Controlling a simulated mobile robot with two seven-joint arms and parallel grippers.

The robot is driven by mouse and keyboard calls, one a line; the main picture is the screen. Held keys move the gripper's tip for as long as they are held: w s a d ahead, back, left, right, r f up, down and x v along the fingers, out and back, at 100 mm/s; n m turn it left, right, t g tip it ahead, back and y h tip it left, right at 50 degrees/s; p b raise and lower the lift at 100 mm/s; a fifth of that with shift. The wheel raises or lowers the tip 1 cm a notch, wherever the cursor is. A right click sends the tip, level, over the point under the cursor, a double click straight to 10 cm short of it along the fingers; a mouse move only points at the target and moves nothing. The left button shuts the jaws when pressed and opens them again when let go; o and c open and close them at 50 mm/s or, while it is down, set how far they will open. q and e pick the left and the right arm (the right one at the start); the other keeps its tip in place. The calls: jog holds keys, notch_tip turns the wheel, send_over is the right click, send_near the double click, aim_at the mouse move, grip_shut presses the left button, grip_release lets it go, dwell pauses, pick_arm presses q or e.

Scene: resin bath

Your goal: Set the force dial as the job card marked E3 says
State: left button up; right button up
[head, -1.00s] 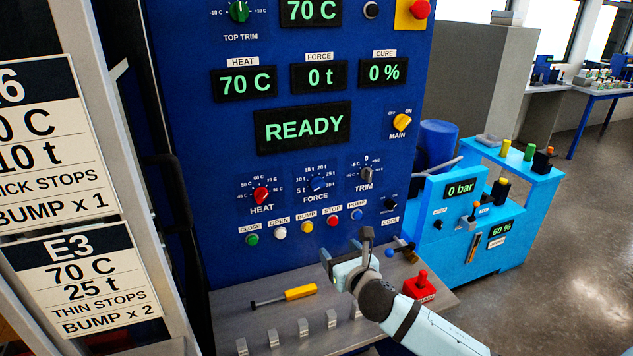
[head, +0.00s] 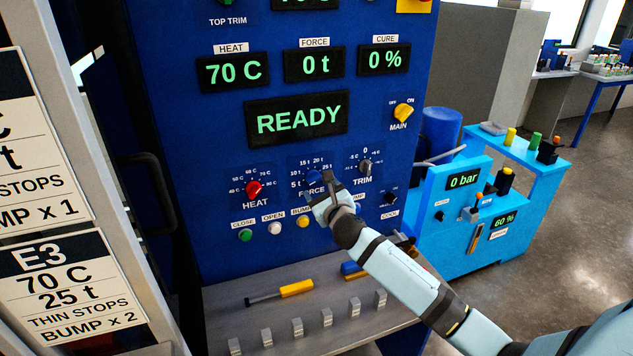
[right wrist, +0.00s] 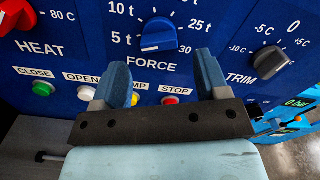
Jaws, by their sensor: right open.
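The job card E3 (head: 70,290) at the lower left reads 70 C, 25 t, thin stops, bump x 2. The blue force dial (right wrist: 160,36) sits on the blue panel with marks including 5 t, 10 t and 25 t around it. In the head view the force dial (head: 314,177) is partly hidden by my right gripper (head: 327,188). In the right wrist view my right gripper (right wrist: 162,78) is open and empty, its fingers spread below the dial and apart from it. The force display (head: 314,64) reads 0 t. My left gripper is not in view.
The red heat dial (right wrist: 18,14) is left of the force dial and the dark trim dial (right wrist: 270,61) right. Coloured buttons, including the red stop button (right wrist: 170,100), lie below. A yellow-handled tool (head: 296,288) and several metal blocks rest on the grey shelf.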

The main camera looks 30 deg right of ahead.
aim_at(314, 178)
jog(key=shift+x, duration=2)
jog(key=c, duration=0.9)
